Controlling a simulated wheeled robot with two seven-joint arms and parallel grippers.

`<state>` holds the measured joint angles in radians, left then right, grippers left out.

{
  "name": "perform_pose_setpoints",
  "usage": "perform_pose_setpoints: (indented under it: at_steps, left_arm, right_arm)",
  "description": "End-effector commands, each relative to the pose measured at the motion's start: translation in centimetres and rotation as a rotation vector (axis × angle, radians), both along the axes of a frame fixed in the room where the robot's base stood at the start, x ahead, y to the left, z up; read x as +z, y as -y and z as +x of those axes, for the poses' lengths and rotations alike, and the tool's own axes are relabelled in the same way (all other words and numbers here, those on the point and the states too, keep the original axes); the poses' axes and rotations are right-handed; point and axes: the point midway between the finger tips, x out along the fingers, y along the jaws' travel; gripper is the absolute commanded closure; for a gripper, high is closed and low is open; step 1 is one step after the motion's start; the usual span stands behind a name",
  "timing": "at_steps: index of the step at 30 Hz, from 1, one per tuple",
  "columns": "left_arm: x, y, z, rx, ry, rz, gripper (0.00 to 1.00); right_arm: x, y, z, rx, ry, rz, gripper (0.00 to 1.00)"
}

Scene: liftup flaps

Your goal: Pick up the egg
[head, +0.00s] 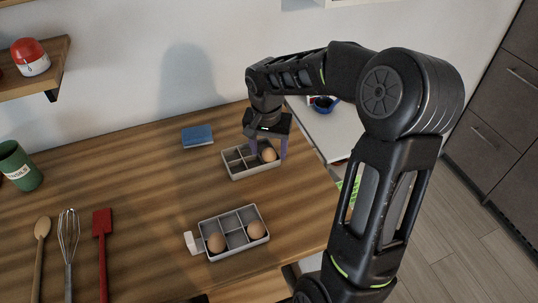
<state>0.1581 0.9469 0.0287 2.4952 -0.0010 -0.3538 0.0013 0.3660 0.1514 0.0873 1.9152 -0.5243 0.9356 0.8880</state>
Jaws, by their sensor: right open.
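A brown egg (269,155) sits in the right part of the far grey divided tray (240,176). My right gripper (266,153) points down over that tray, its fingers on either side of the egg. The jaws are open, and I cannot tell whether a finger touches the egg. The near grey divided tray (238,256) holds one egg (216,243) at its left front and another egg (256,230) at its right front. My left gripper is not in view.
A blue book (197,136) lies behind the trays. A wooden spoon (40,250), a whisk (69,250), a red spatula (103,225) and a green canister (18,166) are at the left. A shelf (45,70) juts out above. The wooden table (140,190) is clear between them.

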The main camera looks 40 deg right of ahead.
Motion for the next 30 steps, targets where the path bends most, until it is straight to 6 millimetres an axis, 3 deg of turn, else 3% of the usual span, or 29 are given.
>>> perform_pose_setpoints:
  at_steps: [6,22,30]
  left_arm:
    - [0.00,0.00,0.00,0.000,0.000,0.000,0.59]
    - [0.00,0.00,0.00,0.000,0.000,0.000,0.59]
    - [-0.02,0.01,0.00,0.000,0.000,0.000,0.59]
  right_arm:
    - [0.03,0.00,0.00,0.000,0.000,0.000,0.39]
    - [0.03,0.01,0.00,0.000,0.000,0.000,0.83]
    - [0.19,0.01,0.02,0.000,0.001,-0.001,0.83]
